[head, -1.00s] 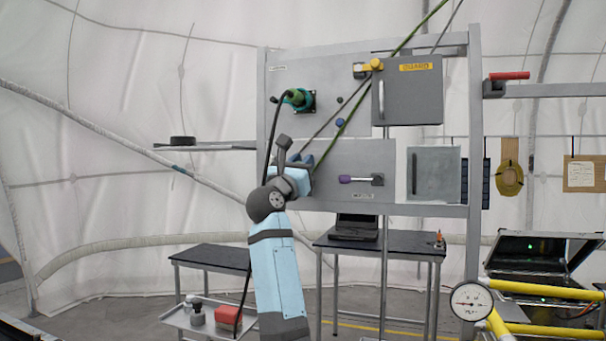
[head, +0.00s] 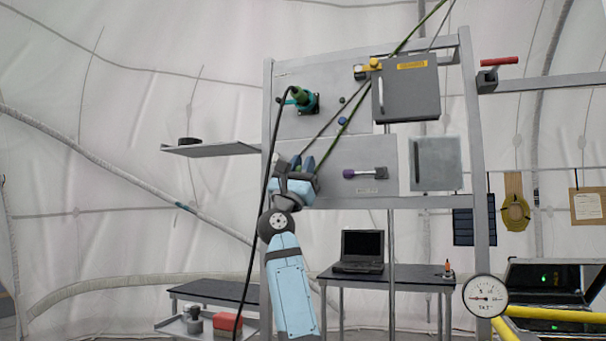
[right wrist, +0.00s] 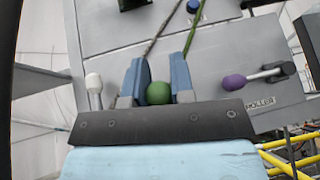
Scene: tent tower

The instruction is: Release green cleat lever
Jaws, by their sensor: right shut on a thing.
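The green cleat lever shows as a round green knob (right wrist: 158,93) between the two blue fingers in the right wrist view; its shaft is hidden. My right gripper (right wrist: 160,85) is shut on this knob, in front of the grey panel (right wrist: 215,62). In the head view, my right gripper (head: 304,163) is at the lower left of the panel, and its wrist hides the knob. A purple-knobbed lever (right wrist: 240,81) sits to the right, apart from the fingers, and a white-knobbed lever (right wrist: 94,90) sits to the left. My left gripper is not in view.
A green rope (head: 362,98) and a dark rope slope up from near my gripper. A black cable (head: 262,190) hangs close to my right arm. A grey box with a handle (head: 405,95) and a grey shelf (head: 210,150) flank the area. A laptop (head: 362,250) stands below.

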